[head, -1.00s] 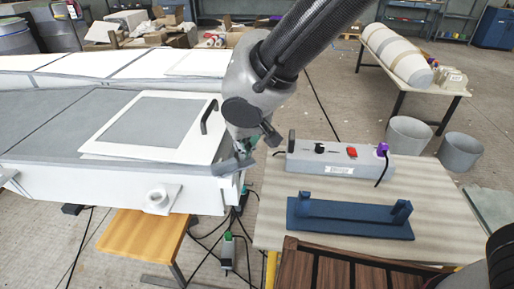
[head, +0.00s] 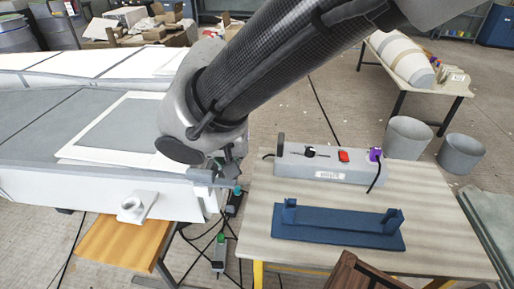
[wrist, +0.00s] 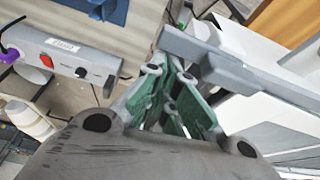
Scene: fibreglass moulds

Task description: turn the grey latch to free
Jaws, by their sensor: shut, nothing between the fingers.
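The grey latch (head: 207,176) is a flat bar at the near right corner of the white mould (head: 85,188). In the wrist view the latch (wrist: 255,80) runs slantwise from upper middle to the right edge. My gripper (head: 228,167) is at this corner, beside the latch, partly hidden by my arm. In the wrist view my gripper (wrist: 172,88) shows green-padded fingers, shut and empty, close to the latch's near end. I cannot tell whether they touch it.
A wooden table (head: 420,230) right of the mould carries a grey box (head: 325,163) with a red switch and a blue stand (head: 335,228). A white fitting (head: 132,207) projects from the mould's front. Cables lie on the floor between. Two buckets stand behind the table.

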